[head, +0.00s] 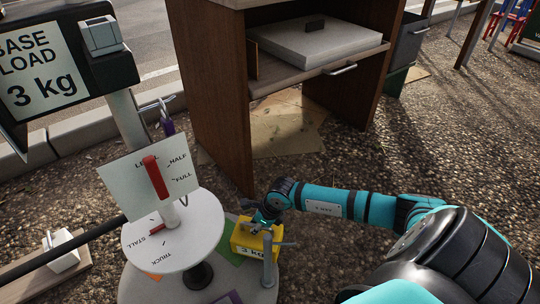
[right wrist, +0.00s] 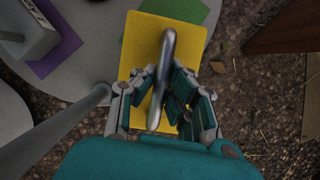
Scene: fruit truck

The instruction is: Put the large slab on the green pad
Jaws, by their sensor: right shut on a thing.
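A thick yellow slab (head: 249,243) with a metal bar handle is at the right edge of the round grey base. It also shows in the right wrist view (right wrist: 190,32). My right gripper (head: 266,218) is shut on its handle from above; the fingers show around the bar in the right wrist view (right wrist: 165,98). The green pad (head: 226,247) lies on the base, partly covered from view by the yellow slab and the white disc. A bit of it shows beyond the slab in the right wrist view (right wrist: 180,9). I cannot tell whether the slab touches the base. My left gripper is out of view.
A post (head: 268,262) stands close in front of the slab. The white dial disc (head: 198,222) is left of it. A wooden cabinet (head: 212,100) holding a pale flat slab (head: 315,45) stands behind.

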